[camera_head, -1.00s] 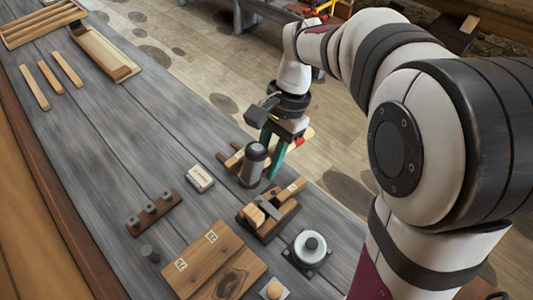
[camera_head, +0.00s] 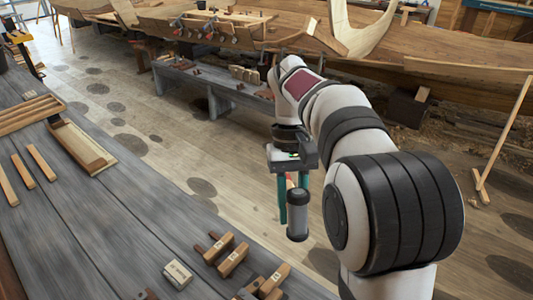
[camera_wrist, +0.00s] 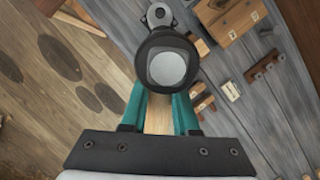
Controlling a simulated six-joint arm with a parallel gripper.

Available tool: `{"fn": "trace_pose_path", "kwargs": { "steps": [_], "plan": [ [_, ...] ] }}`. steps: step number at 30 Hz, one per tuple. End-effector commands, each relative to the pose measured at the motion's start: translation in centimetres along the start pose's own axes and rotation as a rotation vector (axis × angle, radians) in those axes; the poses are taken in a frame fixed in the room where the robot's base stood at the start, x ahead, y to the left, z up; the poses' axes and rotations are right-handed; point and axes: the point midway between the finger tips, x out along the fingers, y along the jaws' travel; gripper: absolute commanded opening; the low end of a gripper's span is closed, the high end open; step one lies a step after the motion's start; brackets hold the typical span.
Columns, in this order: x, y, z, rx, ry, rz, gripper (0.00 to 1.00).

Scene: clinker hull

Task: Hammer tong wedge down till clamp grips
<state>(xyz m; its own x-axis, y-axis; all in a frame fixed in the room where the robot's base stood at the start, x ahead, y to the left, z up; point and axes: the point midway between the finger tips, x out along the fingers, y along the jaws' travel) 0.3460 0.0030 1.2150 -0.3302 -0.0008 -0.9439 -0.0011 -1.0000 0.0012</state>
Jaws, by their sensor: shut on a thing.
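My gripper (camera_head: 293,185) is shut on the hammer, which has a dark, cylindrical head with a grey face (camera_head: 297,213). It hangs over the floor, right of the near bench. In the wrist view the teal fingers (camera_wrist: 160,105) close on the pale wooden handle (camera_wrist: 157,118), with the hammer head (camera_wrist: 166,65) beyond them. Several clamps with red parts (camera_head: 208,27) stand along the edge of the hull (camera_head: 400,40) at the back. They are too small to tell which is the tong or how its wedge sits.
A low grey bench (camera_head: 205,85) stands before the hull. Open floor (camera_head: 180,155) lies between. A wooden prop (camera_head: 505,140) stands at right.

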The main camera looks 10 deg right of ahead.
Motion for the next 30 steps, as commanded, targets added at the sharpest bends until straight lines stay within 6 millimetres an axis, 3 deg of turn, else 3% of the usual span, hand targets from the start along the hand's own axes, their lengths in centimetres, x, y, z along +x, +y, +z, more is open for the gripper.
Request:
{"fn": "trace_pose_path", "kwargs": {
  "steps": [5, 11, 15, 19, 24, 30],
  "plan": [
    [2.7, -4.0, -1.7, 0.022, 0.036, -0.009, 0.0],
    [8.4, -12.5, -3.5, 0.118, 0.114, -0.035, 0.0],
    [13.2, -19.5, -3.0, 0.234, 0.176, -0.06, 0.0],
    [17.2, -24.7, -1.6, 0.353, 0.226, -0.079, 0.0],
    [20.1, -28.2, -0.1, 0.459, 0.266, -0.095, 0.0],
    [22.0, -29.0, -0.1, 0.493, 0.274, -0.098, 0.0]
  ]
}}
